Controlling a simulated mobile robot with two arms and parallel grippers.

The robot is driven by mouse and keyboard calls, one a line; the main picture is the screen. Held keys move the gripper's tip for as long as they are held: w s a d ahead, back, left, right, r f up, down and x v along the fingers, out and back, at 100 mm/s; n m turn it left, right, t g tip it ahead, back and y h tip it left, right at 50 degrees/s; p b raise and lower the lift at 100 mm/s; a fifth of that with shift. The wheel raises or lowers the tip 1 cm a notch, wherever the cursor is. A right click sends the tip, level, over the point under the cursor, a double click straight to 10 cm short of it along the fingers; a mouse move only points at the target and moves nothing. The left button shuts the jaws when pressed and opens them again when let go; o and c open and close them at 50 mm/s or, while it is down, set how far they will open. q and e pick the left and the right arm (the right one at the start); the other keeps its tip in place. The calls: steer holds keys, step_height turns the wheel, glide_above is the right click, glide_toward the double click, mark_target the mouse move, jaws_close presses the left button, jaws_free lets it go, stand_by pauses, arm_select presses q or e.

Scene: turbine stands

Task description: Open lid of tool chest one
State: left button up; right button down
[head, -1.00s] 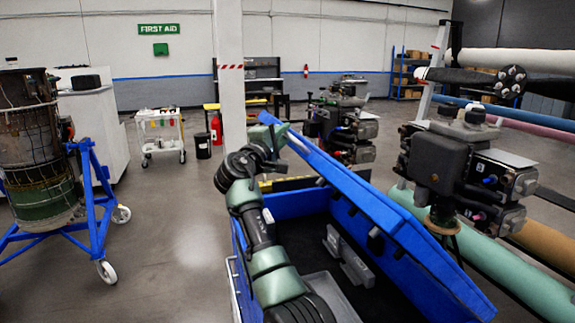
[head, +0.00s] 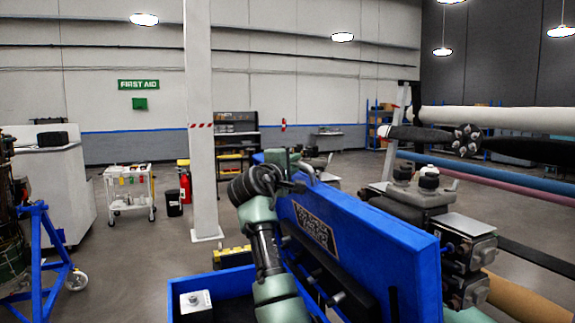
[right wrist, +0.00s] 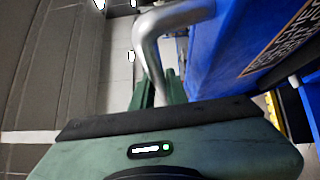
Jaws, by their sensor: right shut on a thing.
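The blue tool chest (head: 236,281) stands in front of me in the head view. Its blue lid (head: 402,252) is raised and steeply tilted, with a dark label plate on the face toward me. My right gripper (head: 293,168) is at the lid's upper far edge, by the metal handle (head: 307,171). In the right wrist view, the green fingers (right wrist: 157,91) are shut on the curved handle (right wrist: 151,48), beside the blue lid (right wrist: 232,50). The finger contact is partly hidden. My right arm covers part of the chest. My left gripper is not in view.
A turbine stand with a blue frame (head: 42,252) is at the left. A white cart (head: 130,190) and a white column (head: 201,120) stand behind the chest. Machinery (head: 468,248) and long pipes are close on the right. Open floor lies left of the chest.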

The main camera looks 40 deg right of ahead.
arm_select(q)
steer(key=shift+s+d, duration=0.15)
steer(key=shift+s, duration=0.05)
arm_select(e)
steer(key=shift+d+f, duration=0.1)
steer(key=c, duration=1.4)
jaws_free()
arm_select(q)
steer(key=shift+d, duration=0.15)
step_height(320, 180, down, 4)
steer(key=b, duration=0.4)
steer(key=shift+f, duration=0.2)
arm_select(e)
steer(key=v, duration=0.8)
